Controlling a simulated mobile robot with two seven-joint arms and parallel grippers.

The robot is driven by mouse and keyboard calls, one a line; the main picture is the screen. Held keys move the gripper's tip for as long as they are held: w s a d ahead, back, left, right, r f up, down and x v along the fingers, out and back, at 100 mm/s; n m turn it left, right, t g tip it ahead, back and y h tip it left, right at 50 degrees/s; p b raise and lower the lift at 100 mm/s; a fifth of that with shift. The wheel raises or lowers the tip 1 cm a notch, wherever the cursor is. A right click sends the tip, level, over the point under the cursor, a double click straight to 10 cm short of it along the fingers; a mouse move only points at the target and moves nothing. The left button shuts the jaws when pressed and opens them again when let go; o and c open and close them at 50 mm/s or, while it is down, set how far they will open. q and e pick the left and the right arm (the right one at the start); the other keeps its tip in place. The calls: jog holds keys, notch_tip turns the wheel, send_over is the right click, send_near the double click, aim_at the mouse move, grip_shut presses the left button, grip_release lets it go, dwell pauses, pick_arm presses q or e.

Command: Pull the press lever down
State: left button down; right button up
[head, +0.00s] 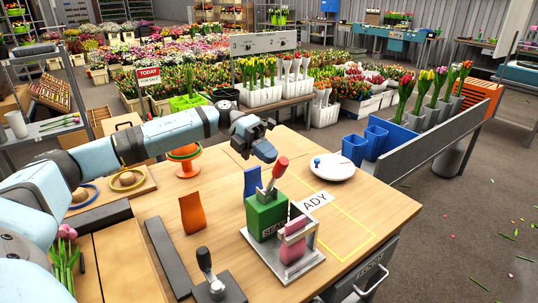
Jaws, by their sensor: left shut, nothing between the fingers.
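A green press-like unit (266,214) with a partly hidden label stands on a pale metal base plate on the wooden table. A lever with a red handle (280,167) rises from its top, tilted up to the right. My left gripper (267,153) is shut and empty, just above and left of the red handle; I cannot tell whether they touch. A pink piece (293,246) stands in a metal frame beside the green unit. A second lever with a black knob (204,260) stands on a dark base at the table's front. My right gripper is not in view.
A blue pouch (252,181) and an orange pouch (192,213) stand left of the press. A white round disc (332,167) lies behind it. A yellow-outlined area (345,230) to the right is mostly clear. Blue bins (355,149) stand beyond the table.

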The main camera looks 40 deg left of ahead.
pick_arm(q)
jog(key=s+v, duration=0.1)
jog(key=v, duration=1.2)
jog(key=shift+w+a+r, duration=0.15)
jog(key=shift+w+a, duration=0.05)
jog(key=shift+w, duration=0.3)
